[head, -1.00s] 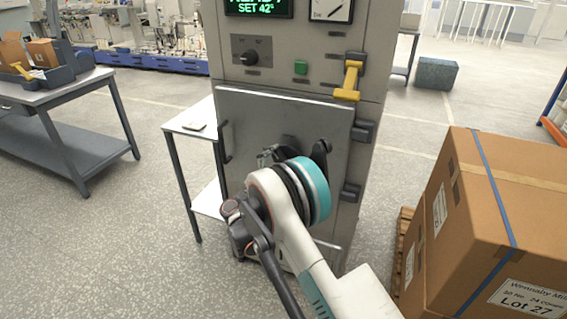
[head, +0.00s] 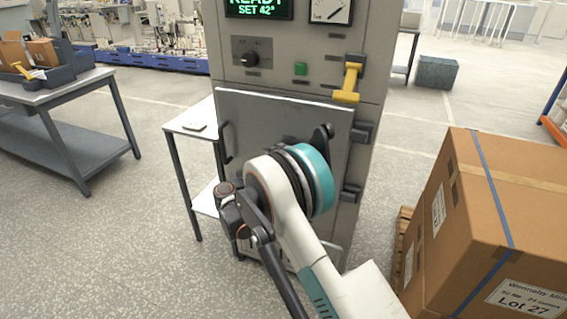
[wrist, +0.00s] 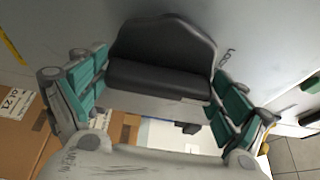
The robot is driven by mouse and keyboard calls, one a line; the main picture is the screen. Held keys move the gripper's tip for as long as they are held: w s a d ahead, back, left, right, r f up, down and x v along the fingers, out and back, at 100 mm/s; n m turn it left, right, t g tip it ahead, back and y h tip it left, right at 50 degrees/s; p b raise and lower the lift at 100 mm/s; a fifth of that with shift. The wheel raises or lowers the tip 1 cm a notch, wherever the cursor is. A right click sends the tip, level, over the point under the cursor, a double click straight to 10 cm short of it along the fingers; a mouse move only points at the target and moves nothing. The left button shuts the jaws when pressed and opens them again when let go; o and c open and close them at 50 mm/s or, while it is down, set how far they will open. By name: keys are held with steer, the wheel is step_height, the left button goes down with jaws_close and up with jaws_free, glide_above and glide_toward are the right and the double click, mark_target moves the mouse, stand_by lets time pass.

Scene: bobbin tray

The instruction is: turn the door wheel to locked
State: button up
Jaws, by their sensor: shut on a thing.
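The door wheel is dark, on the grey door (head: 265,115) of the cabinet. In the head view only its upper part, with a rounded dark lobe (head: 324,133) at the upper right, shows above my arm. In the wrist view a black part of the wheel (wrist: 160,50) fills the space between the two teal-padded fingers of my gripper (wrist: 163,88). My gripper is shut on this part. In the head view my arm hides the gripper and most of the wheel.
A yellow-handled lever (head: 348,88) sticks out at the cabinet's upper right. A small side table (head: 190,122) stands close on the left. Stacked cartons (head: 510,215) stand on a pallet at the right. Open floor lies at the left front.

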stand_by(0.5)
steer(key=o, duration=0.8)
steer(key=shift+w+d, duration=0.1)
steer(key=shift+d, duration=0.05)
steer(key=v, duration=1.2)
steer(key=shift+r, duration=0.1)
